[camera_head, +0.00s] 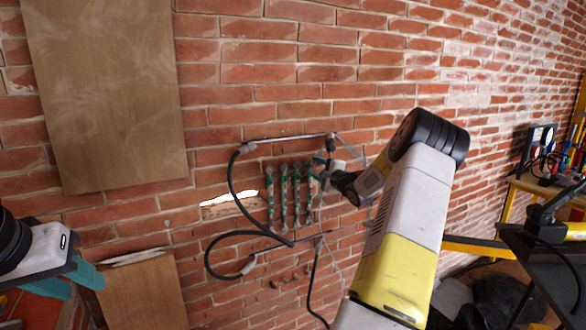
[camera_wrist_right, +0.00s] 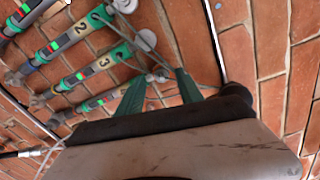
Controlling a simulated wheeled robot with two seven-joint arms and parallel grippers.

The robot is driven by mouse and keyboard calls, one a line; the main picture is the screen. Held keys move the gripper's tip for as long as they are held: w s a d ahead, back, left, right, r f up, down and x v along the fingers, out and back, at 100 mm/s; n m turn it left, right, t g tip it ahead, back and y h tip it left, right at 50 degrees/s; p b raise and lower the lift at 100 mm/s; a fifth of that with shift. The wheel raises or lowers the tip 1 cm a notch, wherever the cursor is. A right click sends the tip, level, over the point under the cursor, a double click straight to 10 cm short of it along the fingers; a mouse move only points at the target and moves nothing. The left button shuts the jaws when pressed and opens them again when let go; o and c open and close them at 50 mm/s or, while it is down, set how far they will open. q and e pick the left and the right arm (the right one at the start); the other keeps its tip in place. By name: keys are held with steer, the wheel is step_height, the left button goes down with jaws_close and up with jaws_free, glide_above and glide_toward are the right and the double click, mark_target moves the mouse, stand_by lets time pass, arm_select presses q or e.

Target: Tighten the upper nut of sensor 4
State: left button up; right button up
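Several slim green and grey sensors hang side by side on the brick wall in the head view. Sensor 4 (camera_head: 310,188) seems to be the rightmost one. In the right wrist view, labels 2 and 3 are readable, and the sensor below 3, likely sensor 4 (camera_wrist_right: 92,104), has its label hidden. Its upper end and nut (camera_wrist_right: 160,76) show near my right fingertips; contact cannot be told. My right gripper (camera_wrist_right: 158,84) has its two green fingers apart. My left gripper (camera_head: 72,276) is at the lower left of the head view, away from the sensors, its teal fingers apart.
Black cables (camera_head: 233,195) loop left of and below the sensors, and a thin horizontal bar (camera_head: 285,137) runs above them. A wooden board (camera_head: 105,90) covers the upper left wall. A table with equipment (camera_head: 550,185) stands at the right.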

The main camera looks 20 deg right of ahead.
steer(key=shift+r, duration=0.1)
steer(key=s, duration=0.7)
steer(key=shift+s+d, duration=0.3)
steer(key=shift+s, duration=0.1)
